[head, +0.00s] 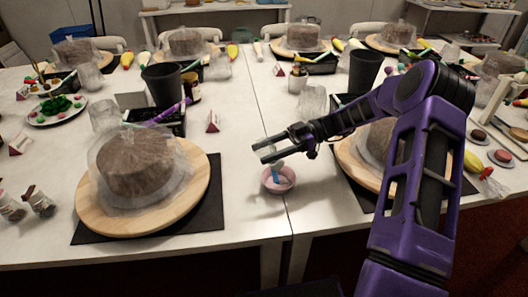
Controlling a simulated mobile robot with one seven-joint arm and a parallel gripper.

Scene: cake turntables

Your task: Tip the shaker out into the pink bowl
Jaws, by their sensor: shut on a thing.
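The pink bowl (287,186) stands on the white table near the front edge, by the seam between two tables. My gripper (268,152) reaches in from the right, just above and behind the bowl. It is shut on the shaker (275,166), a small pale thing that shows below the fingers and is partly hidden by them. The shaker hangs over the bowl, and its exact tilt is hard to tell. A blue patch (275,176) shows at the bowl's opening; I cannot tell whether it is part of the shaker or lies in the bowl.
A wrapped cake on a round wooden turntable (194,203) stands left of the bowl. Another turntable (350,158) is behind my arm on the right. Two small jars (38,201) stand at the far left. A red-and-white card (212,122) stands behind. The table around the bowl is clear.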

